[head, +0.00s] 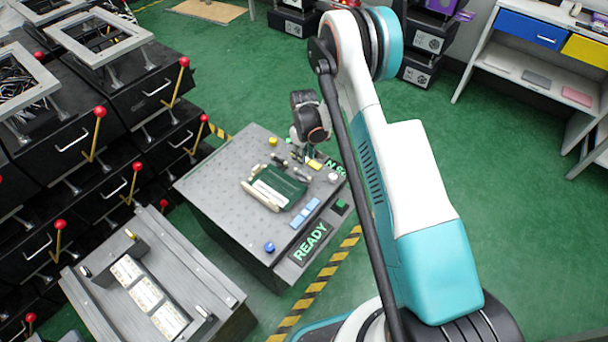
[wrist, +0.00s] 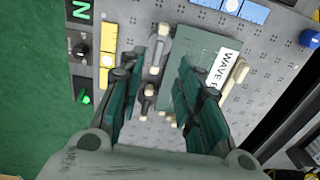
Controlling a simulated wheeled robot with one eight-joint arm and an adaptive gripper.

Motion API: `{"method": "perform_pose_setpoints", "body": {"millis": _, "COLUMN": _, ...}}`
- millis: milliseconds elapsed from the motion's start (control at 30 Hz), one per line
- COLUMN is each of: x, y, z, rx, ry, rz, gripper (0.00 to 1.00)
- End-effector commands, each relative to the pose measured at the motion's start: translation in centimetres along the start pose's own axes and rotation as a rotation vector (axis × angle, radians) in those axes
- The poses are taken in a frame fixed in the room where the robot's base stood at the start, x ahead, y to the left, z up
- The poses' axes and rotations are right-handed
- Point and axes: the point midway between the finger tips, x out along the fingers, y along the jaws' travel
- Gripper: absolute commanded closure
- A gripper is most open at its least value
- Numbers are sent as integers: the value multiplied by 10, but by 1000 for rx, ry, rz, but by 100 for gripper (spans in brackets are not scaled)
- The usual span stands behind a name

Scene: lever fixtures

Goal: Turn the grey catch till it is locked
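A grey catch (wrist: 157,48) with cream ends stands on the perforated panel beside the green box (wrist: 206,52). A second, darker catch (wrist: 148,97) with a cream knob lies nearer my wrist. My gripper (wrist: 161,60) is open, with one finger on each side of this pair; I see nothing clamped. Whether a finger touches the grey catch is unclear. In the head view my gripper (head: 302,155) is over the far right part of the panel, beyond the green box (head: 280,188). The catches are small there, and their lock state cannot be told.
The grey workbench (head: 215,185) carries a blue-and-white block (head: 305,213), a blue knob (head: 269,247) and a READY sign (head: 310,243). Black units with red-knobbed levers (head: 100,112) stand left. Another fixture (head: 145,290) is at front left. Green floor is free at right.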

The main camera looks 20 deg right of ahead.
Motion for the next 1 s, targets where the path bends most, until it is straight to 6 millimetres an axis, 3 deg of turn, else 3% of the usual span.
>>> {"method": "perform_pose_setpoints", "body": {"millis": 33, "x": 14, "y": 0, "z": 0, "rx": 0, "ry": 0, "rz": 0, "gripper": 68}}
{"method": "perform_pose_setpoints", "body": {"millis": 200, "x": 48, "y": 0, "z": 0, "rx": 0, "ry": 0, "rz": 0, "gripper": 68}}
{"method": "perform_pose_setpoints", "body": {"millis": 500, "x": 93, "y": 0, "z": 0, "rx": 1, "ry": 1, "rz": 0, "gripper": 68}}
{"method": "perform_pose_setpoints", "body": {"millis": 967, "x": 104, "y": 0, "z": 0, "rx": 1, "ry": 1, "rz": 0, "gripper": 68}}
{"method": "perform_pose_setpoints", "body": {"millis": 1000, "x": 104, "y": 0, "z": 0, "rx": 1, "ry": 1, "rz": 0, "gripper": 73}}
